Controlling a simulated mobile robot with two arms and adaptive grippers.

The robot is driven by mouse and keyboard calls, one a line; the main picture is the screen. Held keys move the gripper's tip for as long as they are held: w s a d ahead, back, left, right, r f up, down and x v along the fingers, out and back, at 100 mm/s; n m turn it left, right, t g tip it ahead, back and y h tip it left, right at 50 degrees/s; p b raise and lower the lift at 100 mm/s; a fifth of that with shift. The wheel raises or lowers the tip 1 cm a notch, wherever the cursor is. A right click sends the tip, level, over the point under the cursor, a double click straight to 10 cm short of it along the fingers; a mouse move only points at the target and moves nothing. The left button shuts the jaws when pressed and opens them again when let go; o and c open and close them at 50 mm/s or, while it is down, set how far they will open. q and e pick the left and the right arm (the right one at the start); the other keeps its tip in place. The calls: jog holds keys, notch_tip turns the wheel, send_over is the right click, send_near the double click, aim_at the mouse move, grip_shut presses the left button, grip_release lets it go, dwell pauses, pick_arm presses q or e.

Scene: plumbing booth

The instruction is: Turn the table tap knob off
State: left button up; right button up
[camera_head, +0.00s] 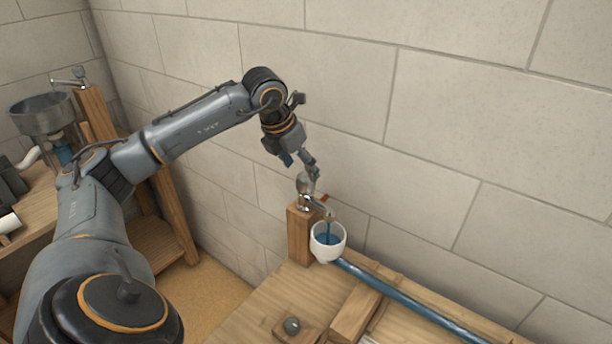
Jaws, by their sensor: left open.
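The table tap (318,205) is a small metal tap on top of a wooden post (299,236) at the table's back left corner. A blue stream runs from the spout into a white cup (327,254) holding blue liquid. My left gripper (309,176) is open and reaches down right at the top of the tap. It partly hides the knob, and I cannot tell whether the fingers touch it. My right gripper is not in view.
A blue pipe (410,304) runs from the cup along the table's back edge. A block wall (440,130) stands close behind. A wooden stand with a metal funnel (42,113) and another tap (70,79) is at the left.

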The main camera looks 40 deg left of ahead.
aim_at(305, 176)
pick_arm(q)
jog(key=x, duration=0.4)
jog(key=shift+w+f+p, duration=0.2)
jog(key=shift+f+p, duration=0.15)
jog(key=shift+p, duration=0.05)
jog(key=shift+w+f, duration=0.1)
jog(key=shift+f, duration=0.15)
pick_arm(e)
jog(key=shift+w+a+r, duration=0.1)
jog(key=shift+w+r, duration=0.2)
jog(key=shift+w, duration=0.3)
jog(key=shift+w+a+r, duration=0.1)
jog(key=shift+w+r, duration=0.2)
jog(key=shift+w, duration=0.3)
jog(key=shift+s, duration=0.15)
pick_arm(q)
jog(key=shift+c, duration=1.4)
jog(key=c, duration=0.9)
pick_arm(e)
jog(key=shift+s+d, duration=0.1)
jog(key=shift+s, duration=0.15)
